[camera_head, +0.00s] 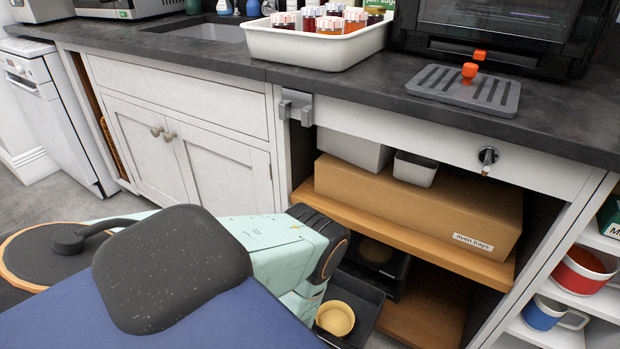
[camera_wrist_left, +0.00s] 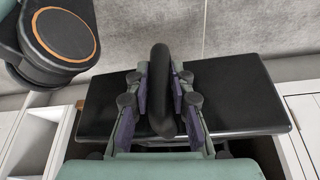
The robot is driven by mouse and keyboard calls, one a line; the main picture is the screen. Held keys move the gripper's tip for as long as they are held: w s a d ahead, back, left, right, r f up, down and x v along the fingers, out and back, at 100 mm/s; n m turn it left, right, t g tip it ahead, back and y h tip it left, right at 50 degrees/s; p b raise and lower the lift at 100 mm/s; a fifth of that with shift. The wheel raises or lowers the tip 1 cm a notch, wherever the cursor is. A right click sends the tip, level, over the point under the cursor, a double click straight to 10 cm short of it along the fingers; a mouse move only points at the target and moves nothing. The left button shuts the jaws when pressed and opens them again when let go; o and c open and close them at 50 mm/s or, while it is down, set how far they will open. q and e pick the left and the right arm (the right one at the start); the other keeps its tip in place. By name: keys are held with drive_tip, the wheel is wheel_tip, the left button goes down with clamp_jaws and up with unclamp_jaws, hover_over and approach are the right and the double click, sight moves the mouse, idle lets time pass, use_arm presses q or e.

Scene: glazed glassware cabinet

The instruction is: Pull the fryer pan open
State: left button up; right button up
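The black fryer (camera_head: 385,262) stands low in the open cabinet bay, partly hidden by my left arm. A dark open-topped pan (camera_head: 367,308) sticks out in front of it, with a round yellow thing (camera_head: 335,318) in it. In the left wrist view a thick black handle (camera_wrist_left: 160,75) crosses a wide black surface (camera_wrist_left: 240,95). My left gripper (camera_wrist_left: 161,72) has a finger on each side of this handle, with the pads close against it. The head view hides these fingers behind my arm. My right gripper is not in view.
A wooden shelf with an "oven trays" box (camera_head: 420,205) is above the fryer. White cabinet doors (camera_head: 190,160) are to the left, and side shelves with mugs (camera_head: 548,314) to the right. The worktop above holds a white tub of jars (camera_head: 312,48).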

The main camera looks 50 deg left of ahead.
use_arm(q)
drive_tip(key=o, duration=0.4)
drive_tip(key=shift+r, duration=0.1)
drive_tip(key=v, duration=0.7)
drive_tip(key=shift+s+r, duration=0.2)
drive_tip(key=shift+r, duration=0.2)
idle(0.5)
